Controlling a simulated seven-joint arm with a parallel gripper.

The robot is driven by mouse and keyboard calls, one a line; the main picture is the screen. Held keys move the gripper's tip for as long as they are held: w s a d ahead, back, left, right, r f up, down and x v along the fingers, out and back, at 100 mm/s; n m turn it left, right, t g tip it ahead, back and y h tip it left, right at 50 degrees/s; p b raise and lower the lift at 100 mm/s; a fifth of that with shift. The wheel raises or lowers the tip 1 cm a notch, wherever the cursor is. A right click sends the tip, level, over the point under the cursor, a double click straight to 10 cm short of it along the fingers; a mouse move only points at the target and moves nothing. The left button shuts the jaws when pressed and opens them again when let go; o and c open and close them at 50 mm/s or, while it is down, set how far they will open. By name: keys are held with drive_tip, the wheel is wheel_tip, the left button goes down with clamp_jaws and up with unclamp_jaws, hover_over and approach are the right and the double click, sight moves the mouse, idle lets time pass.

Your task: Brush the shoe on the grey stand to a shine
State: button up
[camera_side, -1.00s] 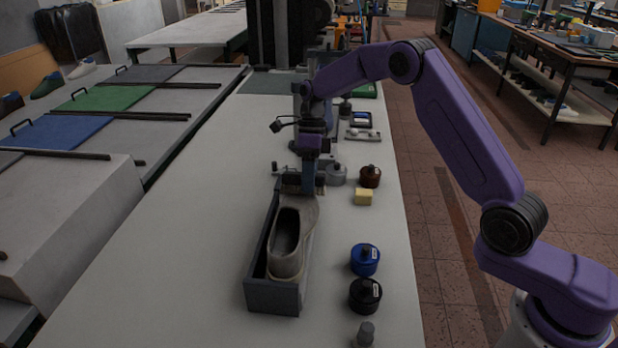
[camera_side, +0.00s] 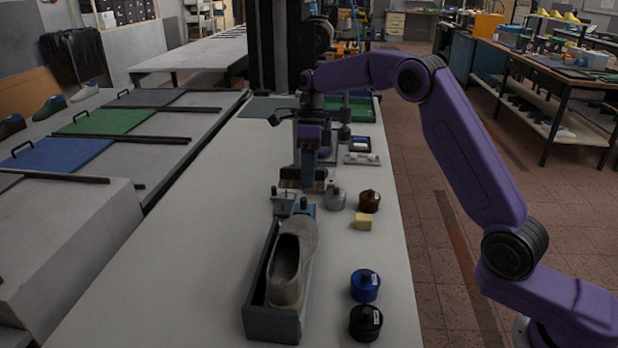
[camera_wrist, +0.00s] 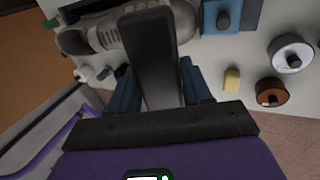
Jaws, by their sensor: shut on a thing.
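A grey shoe (camera_side: 291,262) sits in the grey stand (camera_side: 271,325), in the lower middle of the side view. A shoe (camera_wrist: 103,33) with laces also shows at the top left of the wrist view, partly hidden by the dark bar. My gripper (camera_side: 308,170) is beyond the far end of the stand, apart from the shoe. It is shut on a brush (camera_side: 290,180), whose dark bar (camera_wrist: 150,50) lies between the blue fingers in the wrist view. The bristles' underside cannot be made out.
Small knobbed blocks (camera_side: 283,204) stand just beyond the shoe. To the right are a grey jar (camera_side: 336,199), a brown jar (camera_side: 369,201), a yellow block (camera_side: 363,222), a blue jar (camera_side: 365,286) and a black jar (camera_side: 365,323). The white bench is clear to the left.

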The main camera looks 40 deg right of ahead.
drive_tip(key=shift+a, duration=0.1)
drive_tip(key=shift+s+a+r, duration=0.1)
drive_tip(key=shift+s, duration=0.2)
drive_tip(key=s+a+t+h, duration=0.2)
drive_tip(key=s, duration=0.7)
drive_tip(key=s+a+t+h, duration=0.1)
drive_tip(key=s+a, duration=0.1)
drive_tip(key=s, duration=0.7)
drive_tip(key=s+a+f, duration=0.5)
drive_tip(key=f, duration=0.2)
drive_tip(key=shift+s+a, duration=0.2)
drive_tip(key=shift+a, duration=0.1)
drive_tip(key=shift+w+a, duration=0.75)
drive_tip(key=shift+w, duration=0.05)
idle(0.7)
